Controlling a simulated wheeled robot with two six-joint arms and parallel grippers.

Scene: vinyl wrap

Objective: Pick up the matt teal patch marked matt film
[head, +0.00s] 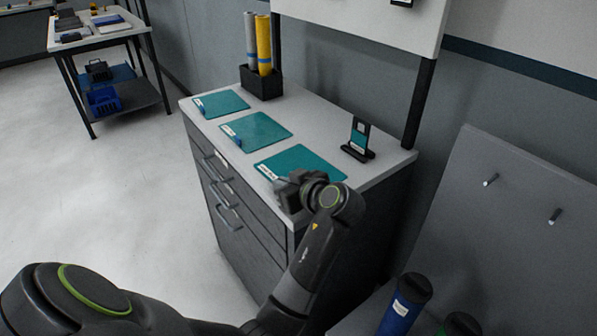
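Three flat teal patches lie in a row on the grey cabinet top (335,115): a far patch (222,103), a middle patch (258,130) and a near patch (305,160). Each has a small pale label at its left edge. The labels are too small to read, so I cannot tell which is marked matt film. My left gripper (283,190) is at the front edge of the near patch and covers its front corner. Its fingertips are dark and small, and I cannot tell if they are open or touching the patch. My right gripper is out of view.
A black holder (262,82) with grey and yellow rolls stands at the back of the top. A small black stand (358,140) with a teal-and-white card stands right of the patches. A dark post rises at the right back.

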